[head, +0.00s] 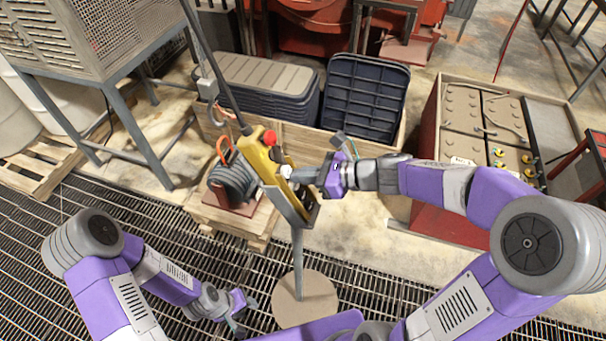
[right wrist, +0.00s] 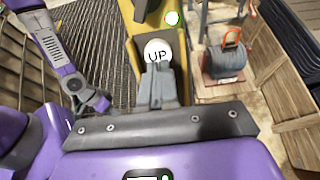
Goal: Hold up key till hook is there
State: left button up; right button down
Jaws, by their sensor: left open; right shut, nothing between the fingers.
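A yellow control pendant (head: 258,158) with a red button (head: 270,138) stands on a grey post with a round base. In the right wrist view, its white round key marked UP (right wrist: 157,51) sits in a recess. My right gripper (right wrist: 158,72) is shut and empty, its fingertips at the lower edge of the UP key and seemingly touching it; how far the key is pressed is hidden. A grey hook (head: 213,117) hangs left of the pendant, above a dark ribbed load (head: 234,180) with an orange ring (head: 222,148). My left gripper (head: 240,307) is open, low over the grating.
The load rests on a wooden pallet (head: 245,225); it also shows in the right wrist view (right wrist: 226,62). Dark stacked bins (head: 365,100) stand behind. The floor grating in front is mostly clear.

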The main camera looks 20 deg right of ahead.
jog(key=shift+b+x, duration=0.5)
jog(key=shift+x, duration=0.3)
jog(key=shift+s+a+f, duration=0.1)
jog(key=shift+s, duration=0.2)
